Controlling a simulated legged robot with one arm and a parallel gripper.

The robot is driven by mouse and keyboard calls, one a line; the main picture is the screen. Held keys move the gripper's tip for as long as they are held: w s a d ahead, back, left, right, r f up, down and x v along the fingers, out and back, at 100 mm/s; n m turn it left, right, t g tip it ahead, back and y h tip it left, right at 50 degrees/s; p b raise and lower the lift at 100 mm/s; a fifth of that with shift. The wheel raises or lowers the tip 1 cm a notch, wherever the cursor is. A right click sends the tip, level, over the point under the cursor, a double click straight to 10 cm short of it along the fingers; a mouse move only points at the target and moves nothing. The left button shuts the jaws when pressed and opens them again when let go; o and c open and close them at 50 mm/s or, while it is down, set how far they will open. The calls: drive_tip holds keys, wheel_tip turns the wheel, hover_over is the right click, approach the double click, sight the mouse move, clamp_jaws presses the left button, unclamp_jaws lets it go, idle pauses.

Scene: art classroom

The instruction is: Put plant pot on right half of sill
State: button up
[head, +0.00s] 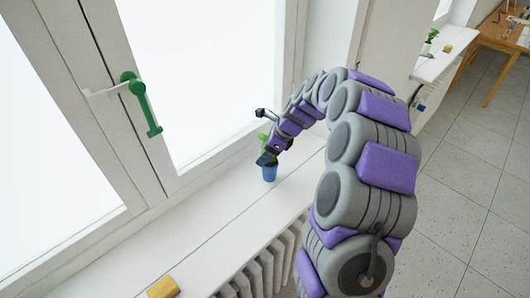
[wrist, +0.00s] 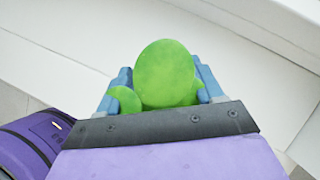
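The plant pot (head: 270,173) is small and blue with a green plant, and stands upright at the sill. It appears to rest on the white window sill (head: 205,232), toward the sill's far right end in the head view. My gripper (head: 266,137) is at the plant, its fingers apart on either side of the leaves. In the wrist view the round green leaves (wrist: 167,75) lie between the blue finger-like parts of my gripper (wrist: 165,92). The pot body is hidden there, and I cannot tell whether the fingers touch it.
A yellow block (head: 163,287) lies on the near part of the sill. A radiator (head: 262,270) is below the sill edge. The window has a green handle (head: 143,105). Another sill (head: 437,62) with a plant and a wooden table (head: 500,40) are farther right. The sill between block and pot is clear.

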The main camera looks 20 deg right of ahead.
drive_tip(key=shift+o, duration=0.6)
drive_tip(key=shift+a, duration=0.15)
drive_tip(key=shift+o, duration=1.3)
drive_tip(key=a, duration=0.3)
drive_tip(key=shift+a+r, duration=0.1)
drive_tip(key=shift+r, duration=0.05)
drive_tip(key=d+r, duration=0.2)
drive_tip(key=s+d+r+p, duration=0.1)
drive_tip(key=d+r, duration=0.1)
drive_tip(key=shift+d, duration=0.4)
drive_tip(key=r, duration=0.2)
drive_tip(key=s+r+p, duration=0.1)
drive_tip(key=r, duration=0.1)
drive_tip(key=s+r, duration=0.1)
drive_tip(key=r, duration=0.1)
drive_tip(key=shift+p, duration=0.3)
drive_tip(key=shift+s+d+r, duration=0.1)
drive_tip(key=shift+d+r, duration=0.1)
drive_tip(key=shift+d, duration=0.1)
drive_tip(key=s+a+r+n+g+h, duration=0.2)
drive_tip(key=s+a+r+n+g, duration=0.15)
drive_tip(key=s+a+n, duration=1.1)
drive_tip(key=s+f+n+g+h, duration=0.1)
drive_tip(key=s+n, duration=0.9)
drive_tip(key=s, duration=1.3)
drive_tip(key=shift+s+a+f+h, duration=0.15)
drive_tip(key=shift+a+f+h, duration=0.05)
drive_tip(key=shift+f+h, duration=0.75)
drive_tip(key=shift+d+n+g, duration=0.25)
drive_tip(key=shift+d, duration=0.45)
